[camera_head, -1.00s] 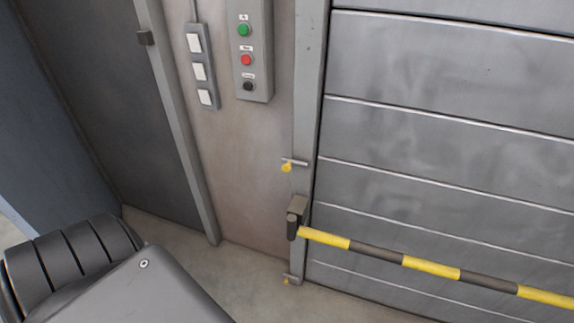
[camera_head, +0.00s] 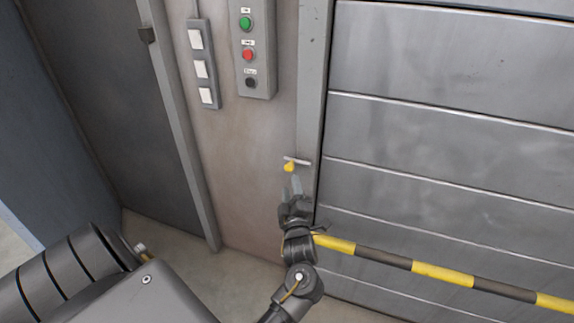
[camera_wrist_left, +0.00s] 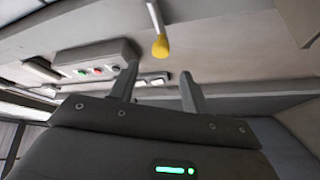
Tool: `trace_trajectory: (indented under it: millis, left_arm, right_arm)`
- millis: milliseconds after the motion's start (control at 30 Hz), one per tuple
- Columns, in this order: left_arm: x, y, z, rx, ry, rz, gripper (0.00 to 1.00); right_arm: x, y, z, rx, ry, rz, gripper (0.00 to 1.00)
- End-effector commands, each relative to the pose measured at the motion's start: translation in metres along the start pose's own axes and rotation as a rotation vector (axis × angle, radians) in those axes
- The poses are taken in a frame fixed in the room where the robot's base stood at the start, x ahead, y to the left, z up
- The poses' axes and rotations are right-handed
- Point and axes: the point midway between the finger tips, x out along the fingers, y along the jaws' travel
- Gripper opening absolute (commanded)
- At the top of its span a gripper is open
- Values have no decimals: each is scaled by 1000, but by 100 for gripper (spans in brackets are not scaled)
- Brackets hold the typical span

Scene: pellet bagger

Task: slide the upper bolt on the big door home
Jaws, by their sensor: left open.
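The upper bolt (camera_head: 297,161) is a thin grey bar with a yellow knob (camera_head: 289,167), on the frame post left of the big door (camera_head: 440,140). My left gripper (camera_head: 292,182) is just below the knob, pointing up at it, open and empty. In the left wrist view the yellow knob (camera_wrist_left: 160,46) hangs from its bar beyond the gap between the two open fingers (camera_wrist_left: 157,82), apart from them. The lower bolt is not visible now behind my arm. My right gripper is not in view.
A yellow and black striped barrier bar (camera_head: 440,271) crosses the door low down, and my left arm covers its left end. A button box (camera_head: 255,50) and a panel of white switches (camera_head: 203,65) are on the wall above left.

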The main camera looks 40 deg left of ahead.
Motion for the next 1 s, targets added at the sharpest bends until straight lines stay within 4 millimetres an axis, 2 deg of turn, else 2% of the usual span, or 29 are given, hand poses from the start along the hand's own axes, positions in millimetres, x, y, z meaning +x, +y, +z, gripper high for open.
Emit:
trace_trajectory:
  millis: [500,700,1000]
  left_arm:
    - [86,2,0,6,-2,2,47]
    - [102,1,0,5,-3,1,47]
    - [104,0,1,4,-4,0,47]
  right_arm:
    - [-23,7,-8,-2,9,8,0]
    - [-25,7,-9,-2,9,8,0]
    - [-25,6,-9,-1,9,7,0]
